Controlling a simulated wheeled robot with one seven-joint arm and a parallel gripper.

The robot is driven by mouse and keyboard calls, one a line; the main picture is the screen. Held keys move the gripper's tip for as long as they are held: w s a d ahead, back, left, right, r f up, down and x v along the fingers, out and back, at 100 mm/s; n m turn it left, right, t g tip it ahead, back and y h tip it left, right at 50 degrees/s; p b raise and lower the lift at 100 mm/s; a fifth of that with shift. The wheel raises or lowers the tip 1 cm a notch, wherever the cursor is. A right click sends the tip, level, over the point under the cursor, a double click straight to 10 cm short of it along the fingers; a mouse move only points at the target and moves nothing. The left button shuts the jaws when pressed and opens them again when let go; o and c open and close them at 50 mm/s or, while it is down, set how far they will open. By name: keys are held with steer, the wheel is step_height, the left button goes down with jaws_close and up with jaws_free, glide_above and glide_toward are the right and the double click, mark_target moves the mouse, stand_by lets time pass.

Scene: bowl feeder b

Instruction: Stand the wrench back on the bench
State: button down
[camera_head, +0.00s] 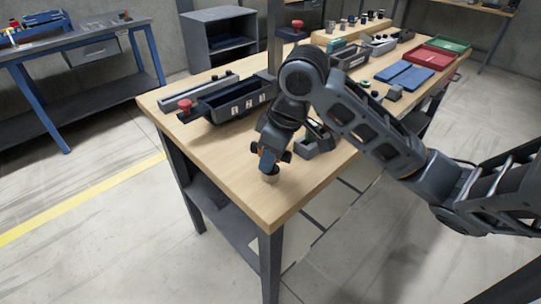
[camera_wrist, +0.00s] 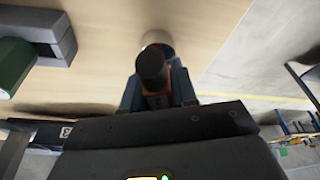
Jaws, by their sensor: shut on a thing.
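My gripper (camera_head: 268,160) is low over the near corner of the wooden bench (camera_head: 225,165). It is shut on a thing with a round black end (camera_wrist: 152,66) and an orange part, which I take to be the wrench. In the wrist view the dark fingers (camera_wrist: 158,92) stand on both sides of it. A pale round end (camera_head: 271,178) shows below the fingers, at or just above the bench top; I cannot tell if it touches. The fingers hide much of the held thing.
A grey holder (camera_head: 312,146) stands right of my gripper; a green cylinder (camera_wrist: 14,66) beside a grey block (camera_wrist: 48,22) shows in the wrist view. A dark bin (camera_head: 240,101) and a red knob (camera_head: 184,105) stand behind. The bench's near edges are close; its left front is clear.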

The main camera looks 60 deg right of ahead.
steer(key=c, duration=0.9)
jaws_free()
steer(key=shift+f, duration=0.1)
